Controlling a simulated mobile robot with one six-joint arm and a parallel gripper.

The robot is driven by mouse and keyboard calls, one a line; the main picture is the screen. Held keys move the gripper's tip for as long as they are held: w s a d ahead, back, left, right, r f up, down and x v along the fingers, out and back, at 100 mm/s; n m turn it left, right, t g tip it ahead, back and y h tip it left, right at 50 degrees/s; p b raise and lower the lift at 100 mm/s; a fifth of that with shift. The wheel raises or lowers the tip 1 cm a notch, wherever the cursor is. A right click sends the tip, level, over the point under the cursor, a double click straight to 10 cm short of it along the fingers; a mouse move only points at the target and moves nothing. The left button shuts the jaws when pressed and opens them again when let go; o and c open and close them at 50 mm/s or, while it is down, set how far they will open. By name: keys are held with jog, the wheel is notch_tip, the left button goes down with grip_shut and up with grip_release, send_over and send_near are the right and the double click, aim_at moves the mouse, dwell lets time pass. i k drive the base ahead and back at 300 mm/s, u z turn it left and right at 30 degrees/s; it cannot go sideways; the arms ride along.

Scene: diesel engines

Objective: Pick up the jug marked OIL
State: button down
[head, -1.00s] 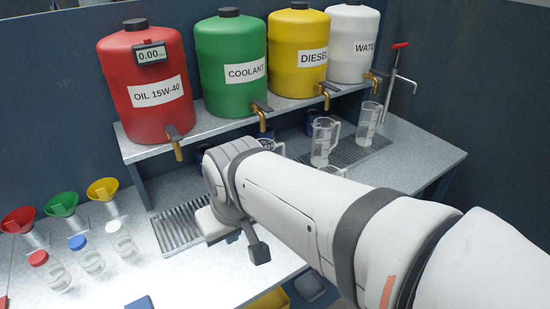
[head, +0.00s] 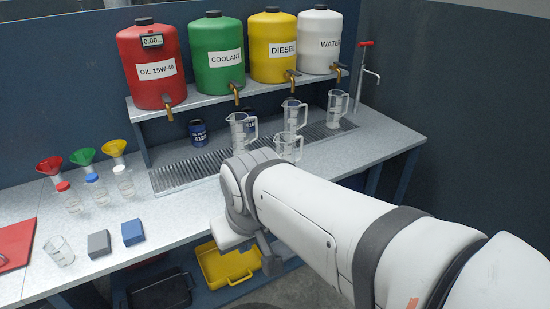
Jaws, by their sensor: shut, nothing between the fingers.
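Several clear measuring jugs stand on and by the slotted drip tray under the taps: a left jug (head: 241,132), a back middle jug (head: 293,116), a front middle jug (head: 288,147) and a right jug (head: 337,108). No OIL mark can be read on any of them. A red drum (head: 155,88) labelled OIL 15W-40 stands on the shelf above left. My gripper (head: 271,262) shows small and dark below my arm, in front of the bench edge, apart from the jugs. It is shut and empty. My arm hides part of the bench.
Green, yellow and white drums (head: 320,42) share the shelf (head: 200,98). A dark blue can (head: 198,133) stands at the drip tray (head: 185,175). Funnels, capped bottles, a beaker (head: 59,252) and grey and blue blocks (head: 133,232) are at left.

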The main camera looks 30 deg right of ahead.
aim_at(289, 156)
jog(key=z, duration=0.55)
jog(key=i, duration=0.75)
jog(key=u, duration=1.1)
jog(key=k, duration=0.85)
jog(key=z, duration=1.1)
jog(key=i, duration=0.55)
